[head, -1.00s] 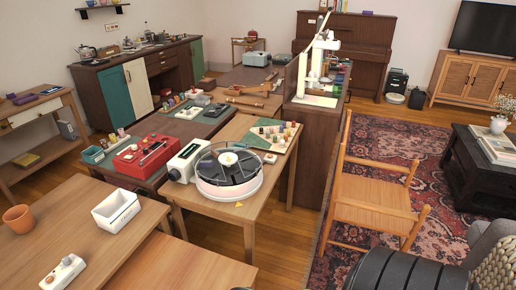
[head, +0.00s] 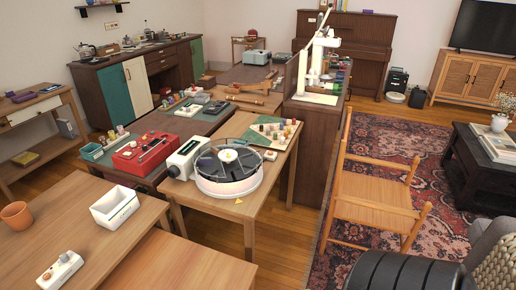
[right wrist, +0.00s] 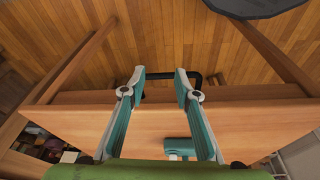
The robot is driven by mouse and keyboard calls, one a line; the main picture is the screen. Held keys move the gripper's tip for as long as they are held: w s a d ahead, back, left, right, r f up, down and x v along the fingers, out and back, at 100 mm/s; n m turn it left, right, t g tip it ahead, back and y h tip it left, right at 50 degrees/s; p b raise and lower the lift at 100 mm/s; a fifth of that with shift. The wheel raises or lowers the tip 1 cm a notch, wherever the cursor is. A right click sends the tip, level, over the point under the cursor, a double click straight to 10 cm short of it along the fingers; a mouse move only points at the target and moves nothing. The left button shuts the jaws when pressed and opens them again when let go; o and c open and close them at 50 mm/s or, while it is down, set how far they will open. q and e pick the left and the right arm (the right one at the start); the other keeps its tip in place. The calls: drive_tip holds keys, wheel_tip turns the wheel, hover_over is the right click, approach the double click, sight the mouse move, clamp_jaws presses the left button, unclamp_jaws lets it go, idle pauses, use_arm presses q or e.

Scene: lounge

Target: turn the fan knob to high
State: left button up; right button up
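A small white box with a knob-like top and an orange-red mark (head: 61,269) lies on the wooden table at the lower left of the head view. I cannot tell whether it carries the fan knob, and I make out no clear fan. My right gripper (right wrist: 160,74) shows in the right wrist view with its two teal and grey fingers apart and nothing held between them. A dark handle-like bar (right wrist: 168,76) shows just beyond the fingertips, by a wooden edge. Neither gripper shows in the head view, and my left gripper is not seen.
The near wooden table (head: 75,222) also holds a white bin (head: 115,208) and a terracotta pot (head: 16,216). Behind it are a red case (head: 144,153) and a round dark-topped machine (head: 229,170). A wooden chair (head: 375,200) stands on the patterned rug. Floor shows between table and chair.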

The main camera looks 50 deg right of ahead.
drive_tip(key=s+f+b, duration=0.1)
drive_tip(key=s+f, duration=0.2)
drive_tip(key=f, duration=0.5)
drive_tip(key=s+f, duration=0.2)
drive_tip(key=f, duration=0.6)
drive_tip(key=shift+s+d+f+g+b, duration=0.15)
drive_tip(key=shift+s+d+g+b, duration=0.2)
drive_tip(key=shift+s+g, duration=0.05)
